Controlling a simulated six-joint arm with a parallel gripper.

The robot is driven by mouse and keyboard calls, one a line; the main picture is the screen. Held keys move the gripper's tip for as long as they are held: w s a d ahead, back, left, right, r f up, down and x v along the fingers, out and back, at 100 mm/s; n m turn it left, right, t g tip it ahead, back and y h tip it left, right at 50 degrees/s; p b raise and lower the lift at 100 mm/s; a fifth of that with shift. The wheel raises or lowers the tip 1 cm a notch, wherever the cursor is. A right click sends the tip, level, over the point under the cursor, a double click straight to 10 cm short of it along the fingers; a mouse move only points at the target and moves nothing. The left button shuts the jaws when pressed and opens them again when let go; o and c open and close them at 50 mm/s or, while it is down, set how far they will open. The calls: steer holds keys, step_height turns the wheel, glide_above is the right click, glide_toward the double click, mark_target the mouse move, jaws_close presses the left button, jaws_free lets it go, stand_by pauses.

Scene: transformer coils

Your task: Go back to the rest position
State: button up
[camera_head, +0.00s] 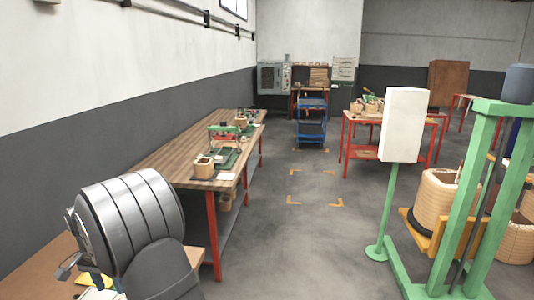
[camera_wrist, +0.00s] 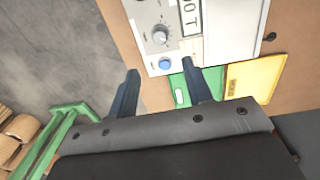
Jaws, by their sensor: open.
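My gripper (camera_wrist: 161,68) shows in the wrist view with its two dark fingers apart and nothing between them. The fingers point toward a white control box (camera_wrist: 195,30) with a knob and a blue button, which lies beyond the fingertips. I cannot tell the exact gap to it. Only a small part of my gripper (camera_head: 66,270) shows at the arm's left side.
A green card (camera_wrist: 182,86) and a yellow folder (camera_wrist: 255,75) lie beside the control box. A long wooden workbench (camera_head: 150,160) holds small coils and fixtures. A green frame (camera_head: 460,190) with a large coil (camera_head: 436,190) stands right. The floor aisle (camera_head: 300,240) is clear.

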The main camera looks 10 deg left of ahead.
step_height(320, 180, up, 6)
steer(key=f, duration=1.8)
steer(key=shift+d, duration=0.25)
steer(key=shift+r+n, duration=0.15)
steer(key=shift+n, duration=0.35)
steer(key=n, duration=0.3)
steer(key=shift+n, duration=0.4)
step_height(320, 180, up, 18)
steer(key=n, duration=0.6)
steer(key=shift+a+r+n, duration=0.15)
steer(key=shift+n, duration=0.25)
steer(key=shift+s, duration=0.1)
steer(key=shift+o, duration=0.4)
